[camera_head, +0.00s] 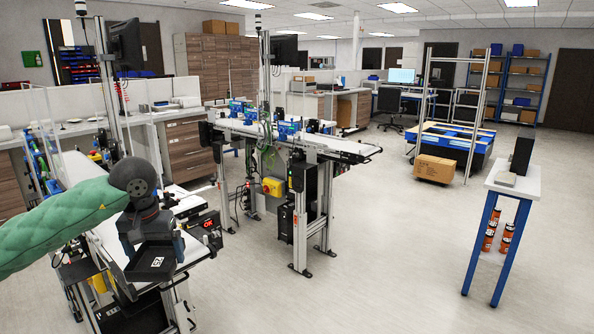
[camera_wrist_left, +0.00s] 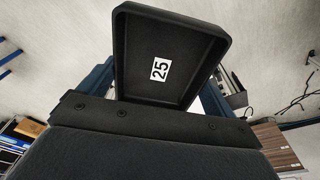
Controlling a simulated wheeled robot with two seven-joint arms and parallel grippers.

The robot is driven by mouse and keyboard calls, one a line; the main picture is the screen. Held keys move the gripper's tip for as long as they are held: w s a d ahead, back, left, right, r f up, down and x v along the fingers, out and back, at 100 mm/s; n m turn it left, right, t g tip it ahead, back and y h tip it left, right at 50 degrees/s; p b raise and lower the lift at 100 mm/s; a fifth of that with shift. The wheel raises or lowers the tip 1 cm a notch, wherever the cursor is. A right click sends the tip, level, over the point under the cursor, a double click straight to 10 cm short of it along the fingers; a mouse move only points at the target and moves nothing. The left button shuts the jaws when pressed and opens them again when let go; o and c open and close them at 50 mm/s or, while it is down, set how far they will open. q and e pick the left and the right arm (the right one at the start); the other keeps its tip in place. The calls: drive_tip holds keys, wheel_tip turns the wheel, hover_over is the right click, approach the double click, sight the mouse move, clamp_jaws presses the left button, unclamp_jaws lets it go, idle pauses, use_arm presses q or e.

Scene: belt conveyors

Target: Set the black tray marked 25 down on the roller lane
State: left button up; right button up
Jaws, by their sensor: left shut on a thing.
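The black tray marked 25 (camera_head: 152,262) hangs from my left gripper (camera_head: 155,236), above the near end of a light-topped conveyor (camera_head: 194,249) at the lower left of the head view. In the left wrist view the tray (camera_wrist_left: 163,45) shows its inner face with the white 25 label. My left gripper (camera_wrist_left: 160,98) is shut on the tray's near edge; the gripped edge is mostly hidden behind the gripper body. I cannot tell which surface is the roller lane, as my arm and the tray cover part of the conveyor.
A second belt conveyor (camera_head: 330,144) on metal legs stands in the middle, with blue devices on it. A small display reading OK (camera_head: 208,226) is right of the tray. A white side table (camera_head: 515,181) stands at the right. The floor between is clear.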

sight(164, 262)
use_arm(q)
drive_tip(key=f, duration=0.1)
drive_tip(key=d+f, duration=0.1)
drive_tip(key=f, duration=0.2)
drive_tip(key=shift+w+d, duration=0.2)
drive_tip(key=shift+w, duration=0.1)
drive_tip(key=s+d+f, duration=0.2)
drive_tip(key=d+f, duration=0.3)
drive_tip(key=f, duration=0.6)
drive_tip(key=s+d+f, duration=0.3)
drive_tip(key=d+f, duration=0.2)
drive_tip(key=f, duration=0.6)
drive_tip(key=shift+s+f+m, duration=0.2)
drive_tip(key=shift+s+m, duration=0.15)
drive_tip(key=shift+m, duration=0.05)
drive_tip(key=shift+d, duration=0.1)
drive_tip(key=shift+w+r, duration=0.1)
